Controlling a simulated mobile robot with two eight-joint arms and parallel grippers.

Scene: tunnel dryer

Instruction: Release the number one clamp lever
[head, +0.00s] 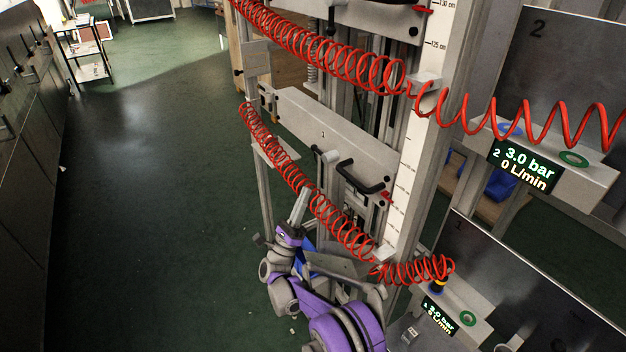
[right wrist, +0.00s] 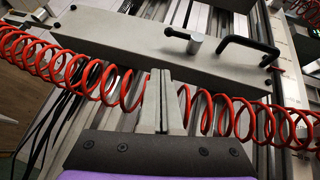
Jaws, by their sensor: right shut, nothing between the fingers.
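The number one carriage is a grey beam (head: 322,130) marked 1 on the upright frame, and it also shows in the right wrist view (right wrist: 130,38). The black handle also shows in the head view (head: 360,178). My right gripper (head: 304,194) is shut and empty, below the beam and apart from the lever. Its fingertips (right wrist: 160,74) point towards the beam's lower edge. My left gripper is out of view.
A red coiled hose (head: 340,228) runs across close to my right fingers; in the right wrist view coils (right wrist: 100,82) pass on both sides of them. Another red coil (head: 330,55) hangs above. Pressure displays (head: 523,164) stand at right. Green floor at left is clear.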

